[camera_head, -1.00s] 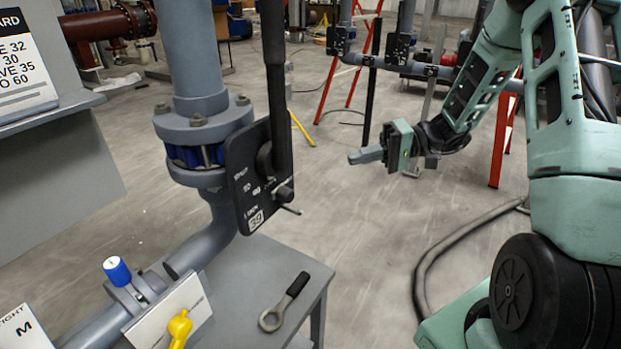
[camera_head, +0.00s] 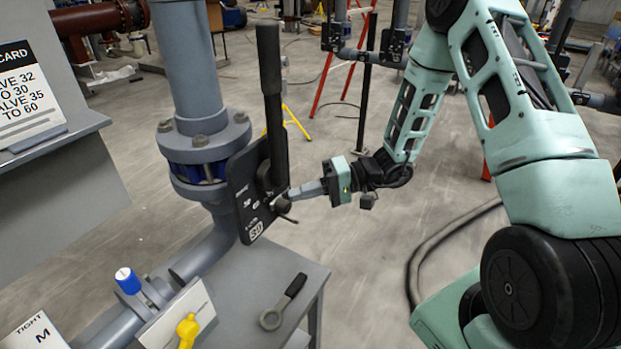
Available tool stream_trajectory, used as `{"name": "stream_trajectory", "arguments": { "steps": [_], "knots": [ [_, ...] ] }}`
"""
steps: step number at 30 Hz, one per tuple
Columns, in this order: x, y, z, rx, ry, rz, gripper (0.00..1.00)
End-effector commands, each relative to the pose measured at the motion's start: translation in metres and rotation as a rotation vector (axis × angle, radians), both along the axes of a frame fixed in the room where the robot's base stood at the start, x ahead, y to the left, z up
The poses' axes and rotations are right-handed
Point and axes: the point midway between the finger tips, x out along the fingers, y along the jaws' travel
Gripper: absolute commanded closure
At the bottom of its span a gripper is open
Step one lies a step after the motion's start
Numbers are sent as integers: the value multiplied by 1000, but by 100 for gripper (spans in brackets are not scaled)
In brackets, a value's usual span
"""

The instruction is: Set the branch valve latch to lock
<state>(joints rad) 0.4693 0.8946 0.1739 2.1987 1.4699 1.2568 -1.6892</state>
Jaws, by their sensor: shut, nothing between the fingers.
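A black valve plate (camera_head: 247,190) with a small white number tag stands on the grey vertical pipe. A long black lever (camera_head: 272,95) rises upright in front of it. At the plate's lower right is a small dark latch knob (camera_head: 283,206) with a thin pin sticking out to the right. The white lettering on the plate is too small to read surely. My gripper (camera_head: 294,194) comes in from the right, pointing left, its shut fingertips beside the latch knob. I cannot tell whether they touch it. The fingers hold nothing.
A grey stand (camera_head: 240,285) below carries a ring-ended tool with a black handle (camera_head: 284,302). A printed card (camera_head: 28,92) stands at left.

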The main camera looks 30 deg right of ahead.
Motion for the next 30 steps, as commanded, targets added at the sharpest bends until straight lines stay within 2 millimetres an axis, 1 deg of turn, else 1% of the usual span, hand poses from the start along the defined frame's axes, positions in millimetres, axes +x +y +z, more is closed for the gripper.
{"name": "stream_trajectory", "arguments": {
  "steps": [10, 14, 19, 22, 30],
  "knots": [
    [-1, 1, -1, 0, 0, 0, 100],
    [-6, 11, -5, 3, -1, 1, 100],
    [-16, 28, -4, 1, 1, 1, 100],
    [-19, 31, -2, 1, 1, 2, 100],
    [-20, 32, -1, 2, 3, 7, 100]
  ]
}}
